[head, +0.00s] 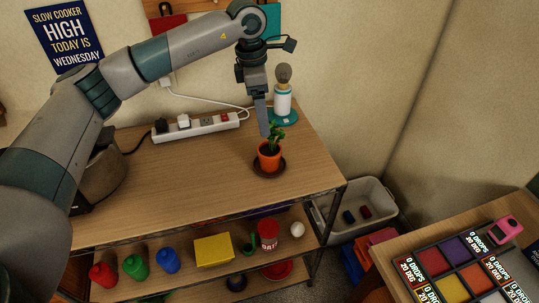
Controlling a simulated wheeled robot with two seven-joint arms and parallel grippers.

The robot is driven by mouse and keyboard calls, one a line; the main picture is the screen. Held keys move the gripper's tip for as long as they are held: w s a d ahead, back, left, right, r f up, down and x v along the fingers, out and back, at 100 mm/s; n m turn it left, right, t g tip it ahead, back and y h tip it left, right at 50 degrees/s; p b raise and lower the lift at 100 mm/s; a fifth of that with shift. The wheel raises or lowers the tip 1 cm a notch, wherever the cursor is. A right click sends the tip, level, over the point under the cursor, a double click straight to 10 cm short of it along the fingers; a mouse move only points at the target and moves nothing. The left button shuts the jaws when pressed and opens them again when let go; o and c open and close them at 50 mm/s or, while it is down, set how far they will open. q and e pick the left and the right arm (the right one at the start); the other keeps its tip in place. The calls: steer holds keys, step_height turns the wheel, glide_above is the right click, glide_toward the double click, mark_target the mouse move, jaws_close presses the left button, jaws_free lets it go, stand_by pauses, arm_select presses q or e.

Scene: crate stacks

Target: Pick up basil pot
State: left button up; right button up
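The basil pot (269,158) is a small orange pot with a green plant. It stands upright on a dark saucer near the right end of the wooden shelf top (190,190). My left gripper (264,128) points down just above and slightly left of the plant, close to its leaves. Its fingers overlap in this view, so I cannot tell whether it is open or shut. Whether it touches the leaves is also unclear. My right gripper is not in view.
A white lamp (283,101) with a bulb stands behind the pot. A power strip (196,127) with plugs and cables lies at the back. The lower shelf holds coloured bottles, a yellow box (214,249) and a red can (267,234). The shelf top in front is clear.

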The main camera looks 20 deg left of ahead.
arm_select(q)
steer(key=p, duration=0.3)
glide_above(269, 149)
steer(key=f, duration=0.4)
steer(key=a+f, duration=0.1)
steer(key=f, duration=0.2)
steer(key=shift+w, duration=0.1)
steer(key=shift+d+f, duration=0.1)
steer(key=shift+f, duration=0.55)
steer(key=shift+d+f+p, duration=0.15)
steer(key=shift+f+p, duration=0.3)
steer(key=shift+p, duration=0.4)
steer(key=f, duration=0.1)
steer(key=f+p, duration=0.2)
steer(key=shift+d+f, duration=0.25)
steer(key=shift+d, duration=0.05)
steer(key=shift+f, duration=0.3)
steer(key=shift+c, duration=0.5)
steer(key=c, duration=1.2)
